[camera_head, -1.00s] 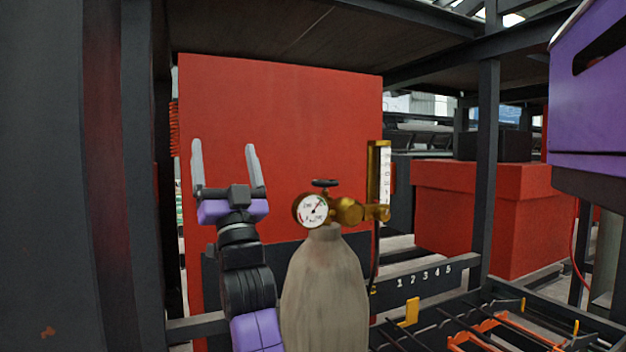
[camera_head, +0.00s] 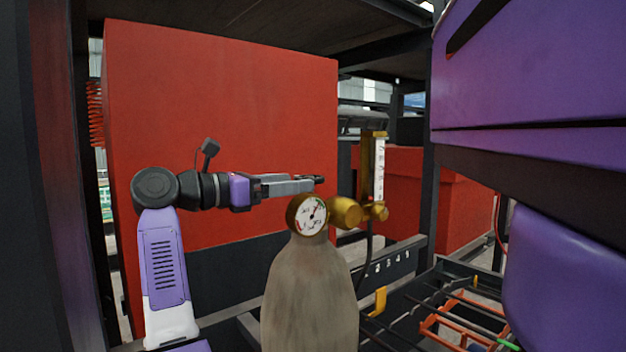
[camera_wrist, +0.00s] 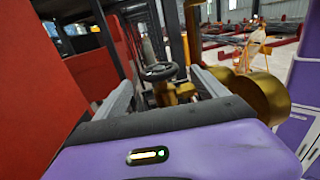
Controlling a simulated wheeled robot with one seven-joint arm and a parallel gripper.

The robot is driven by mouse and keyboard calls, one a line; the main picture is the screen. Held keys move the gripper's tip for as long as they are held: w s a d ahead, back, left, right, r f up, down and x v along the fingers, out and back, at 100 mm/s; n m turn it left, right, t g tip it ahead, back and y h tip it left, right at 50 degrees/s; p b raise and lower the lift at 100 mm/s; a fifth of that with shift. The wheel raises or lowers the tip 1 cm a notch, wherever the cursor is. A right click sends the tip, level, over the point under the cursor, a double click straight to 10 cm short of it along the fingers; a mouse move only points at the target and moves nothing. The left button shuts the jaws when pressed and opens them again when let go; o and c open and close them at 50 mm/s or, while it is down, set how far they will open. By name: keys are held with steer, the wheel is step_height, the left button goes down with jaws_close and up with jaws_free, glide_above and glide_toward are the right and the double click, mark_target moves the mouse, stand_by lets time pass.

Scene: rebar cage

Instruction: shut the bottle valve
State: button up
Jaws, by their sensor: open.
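The bottle (camera_head: 312,300) is a beige-grey cylinder standing upright, with a dial gauge (camera_head: 308,214) and brass regulator (camera_head: 346,213) at its top. Its valve, a small dark handwheel (camera_wrist: 158,72), shows in the wrist view between my two fingers, around the level of their tips. In the head view the handwheel is mostly hidden at my fingertips. My gripper (camera_head: 314,183) is level, reaching in from the left just above the gauge. It is open, with one finger on each side of the wheel in the wrist view (camera_wrist: 160,84). I cannot tell whether either finger touches it.
A brass flowmeter (camera_head: 374,165) rises right of the gauge, close to the fingertips. A large red panel (camera_head: 220,110) stands behind my arm. Dark frame posts (camera_head: 430,170) and a rack with orange parts (camera_head: 450,325) lie to the right.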

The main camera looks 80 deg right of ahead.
mark_target(316, 176)
steer(key=p+x, duration=0.2)
steer(key=x, duration=0.4)
steer(key=shift+s+d+r+p, duration=0.1)
steer(key=shift+s+d+p, duration=0.15)
steer(key=shift+p, duration=0.15)
steer(key=shift+s+d, duration=0.3)
steer(key=shift+s, duration=0.05)
steer(key=c, duration=1.4)
steer(key=shift+o, duration=0.2)
steer(key=shift+m+g+y+b, duration=0.3)
steer(key=shift+b, duration=0.1)
